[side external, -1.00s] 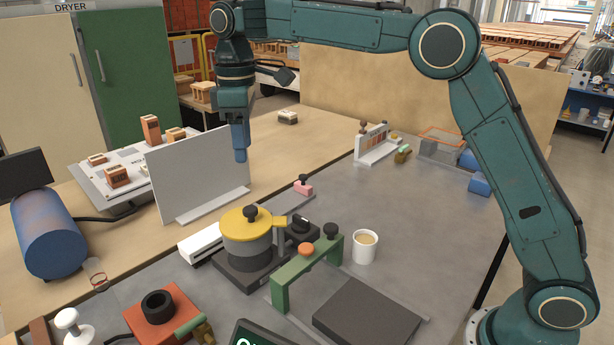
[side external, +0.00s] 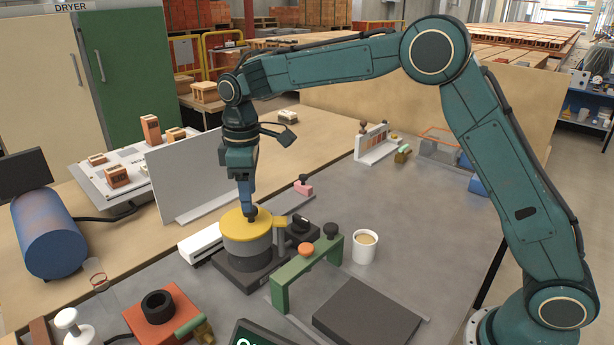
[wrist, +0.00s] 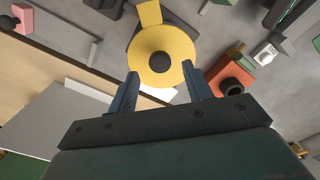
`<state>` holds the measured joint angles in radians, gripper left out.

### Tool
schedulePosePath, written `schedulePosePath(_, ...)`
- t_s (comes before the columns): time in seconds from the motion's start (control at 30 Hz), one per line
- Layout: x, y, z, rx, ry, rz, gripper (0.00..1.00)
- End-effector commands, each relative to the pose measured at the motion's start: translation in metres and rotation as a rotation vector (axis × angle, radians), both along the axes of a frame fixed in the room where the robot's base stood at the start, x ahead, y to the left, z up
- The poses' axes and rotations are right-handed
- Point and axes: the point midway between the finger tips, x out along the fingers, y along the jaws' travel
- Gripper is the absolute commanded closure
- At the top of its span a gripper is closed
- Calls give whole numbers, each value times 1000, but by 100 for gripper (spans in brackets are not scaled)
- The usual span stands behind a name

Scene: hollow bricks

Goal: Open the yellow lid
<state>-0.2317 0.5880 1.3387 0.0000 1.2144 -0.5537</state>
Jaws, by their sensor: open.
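The yellow lid (side external: 240,225) lies on a round grey pot (side external: 247,246) that stands on a dark base. A black knob sits in the middle of the lid; the wrist view shows the lid (wrist: 172,47) and its knob (wrist: 160,62) from above. My gripper (side external: 249,212) points down at the lid, with its fingertips at about knob height. In the wrist view my gripper (wrist: 160,80) is open, its two fingers apart on either side of the lid's near edge. Contact with the knob cannot be told.
A green arch-shaped stand (side external: 310,266) and a white cup (side external: 365,247) stand right of the pot. A white upright panel (side external: 187,175) stands behind it at left. An orange block with a black ring (side external: 163,314) is in front. Grey table is free behind the cup.

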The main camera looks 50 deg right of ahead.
Motion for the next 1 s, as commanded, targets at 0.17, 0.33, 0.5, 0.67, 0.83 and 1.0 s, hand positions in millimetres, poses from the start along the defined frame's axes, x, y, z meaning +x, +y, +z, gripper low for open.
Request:
schedulePosePath(0.17, 0, 0, -21, 0, 3, 0, 50)
schedulePosePath(0.33, 0, 0, -30, 0, 1, 0, 50)
schedulePosePath(0.5, 0, 0, -32, 0, 0, 0, 50)
schedulePosePath(0.67, 0, 0, -32, 0, 0, 0, 50)
schedulePosePath(0.83, 0, 0, -31, 0, 0, 0, 83)
schedulePosePath(1.0, 0, 0, -31, 0, 0, 0, 100)
